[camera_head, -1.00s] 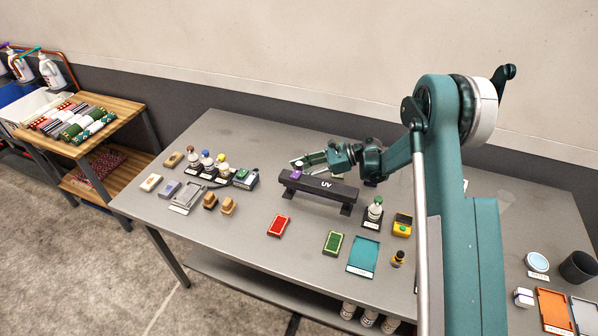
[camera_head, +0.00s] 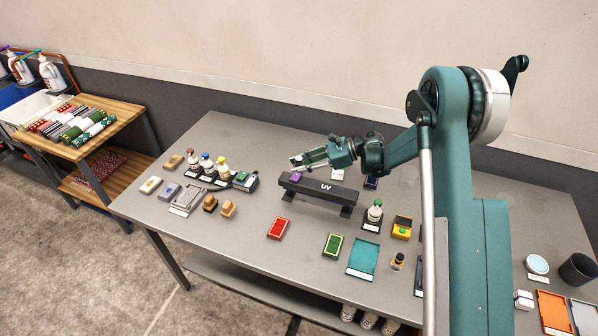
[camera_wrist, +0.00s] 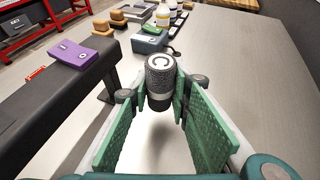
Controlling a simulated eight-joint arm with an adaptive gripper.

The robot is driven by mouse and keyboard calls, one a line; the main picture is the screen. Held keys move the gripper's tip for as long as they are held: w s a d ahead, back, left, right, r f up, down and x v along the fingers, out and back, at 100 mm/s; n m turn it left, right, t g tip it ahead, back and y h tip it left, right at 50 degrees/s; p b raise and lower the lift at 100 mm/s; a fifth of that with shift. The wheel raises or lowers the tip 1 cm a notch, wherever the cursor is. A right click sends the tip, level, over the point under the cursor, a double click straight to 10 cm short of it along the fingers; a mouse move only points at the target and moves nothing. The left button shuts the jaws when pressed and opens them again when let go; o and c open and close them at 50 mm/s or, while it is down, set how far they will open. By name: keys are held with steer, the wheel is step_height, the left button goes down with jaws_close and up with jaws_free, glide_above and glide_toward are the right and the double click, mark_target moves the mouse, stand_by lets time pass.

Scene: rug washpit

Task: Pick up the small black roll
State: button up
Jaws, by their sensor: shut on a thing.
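The small black roll (camera_wrist: 160,82) is a short dark ribbed cylinder with a pale band and a light ring mark on its end. My gripper (camera_wrist: 157,98) is shut on it, one green finger pad on each side. In the head view my gripper (camera_head: 303,162) is above the table, behind and over the left end of the UV lamp bar. The roll is small there and mostly hidden. In the wrist view, the roll appears clear of the tabletop.
The black UV bar (camera_head: 320,188) stands on feet, with a purple block (camera_wrist: 75,53) on top. Bottles (camera_head: 207,160), brushes (camera_head: 228,207) and a grey tray (camera_head: 188,199) lie left. Red (camera_head: 278,228) and green (camera_head: 333,244) pads lie in front. The table's back left (camera_head: 260,135) is clear.

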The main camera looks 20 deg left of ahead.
mark_target(299, 158)
steer(key=shift+r, duration=3.05)
